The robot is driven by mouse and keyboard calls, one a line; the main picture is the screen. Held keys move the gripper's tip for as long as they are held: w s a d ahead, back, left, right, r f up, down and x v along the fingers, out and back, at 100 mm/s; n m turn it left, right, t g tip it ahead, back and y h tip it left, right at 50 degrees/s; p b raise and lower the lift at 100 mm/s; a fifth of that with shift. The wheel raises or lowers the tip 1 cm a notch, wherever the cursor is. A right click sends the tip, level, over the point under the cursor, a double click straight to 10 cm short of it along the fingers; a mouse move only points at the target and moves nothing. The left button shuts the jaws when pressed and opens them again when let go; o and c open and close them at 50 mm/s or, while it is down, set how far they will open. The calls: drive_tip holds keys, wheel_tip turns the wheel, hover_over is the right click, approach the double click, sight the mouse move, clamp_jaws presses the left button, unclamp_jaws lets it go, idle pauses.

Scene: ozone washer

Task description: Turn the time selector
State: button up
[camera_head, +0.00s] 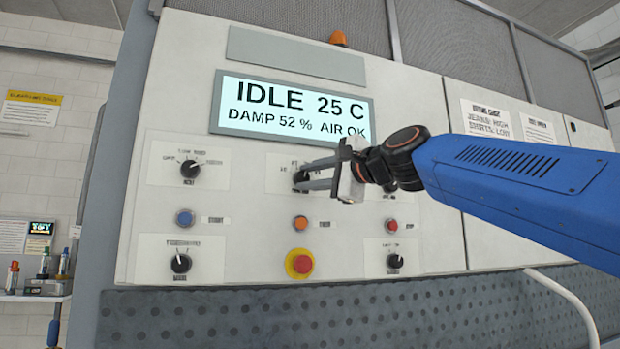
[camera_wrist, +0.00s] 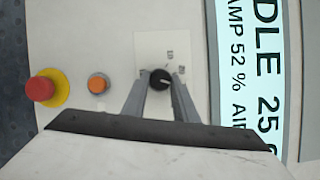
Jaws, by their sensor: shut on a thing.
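The upper middle black knob (camera_wrist: 161,78), taken as the time selector, sits on a white label plate (camera_wrist: 150,48). It has a pale pointer line, and its markings are too small to read surely. My gripper (camera_head: 300,180) reaches it from the right in the head view. In the wrist view my gripper (camera_wrist: 161,82) has a finger on each side of the knob, shut on it. In the head view the fingers cover much of the knob and part of its label plate (camera_head: 281,172).
The display (camera_head: 290,106) reads IDLE 25 C, DAMP 52 %, AIR OK. Other knobs are at upper left (camera_head: 189,168), lower left (camera_head: 181,263) and lower right (camera_head: 395,261). An orange button (camera_head: 300,223) and a red emergency button (camera_head: 300,264) lie below the gripped knob.

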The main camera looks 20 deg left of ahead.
idle(0.4)
drive_tip(key=o, duration=1.1)
drive_tip(key=shift+c, duration=0.2)
drive_tip(key=v, duration=1.7)
drive_tip(key=shift+d, duration=0.2)
drive_tip(key=shift+s, duration=0.1)
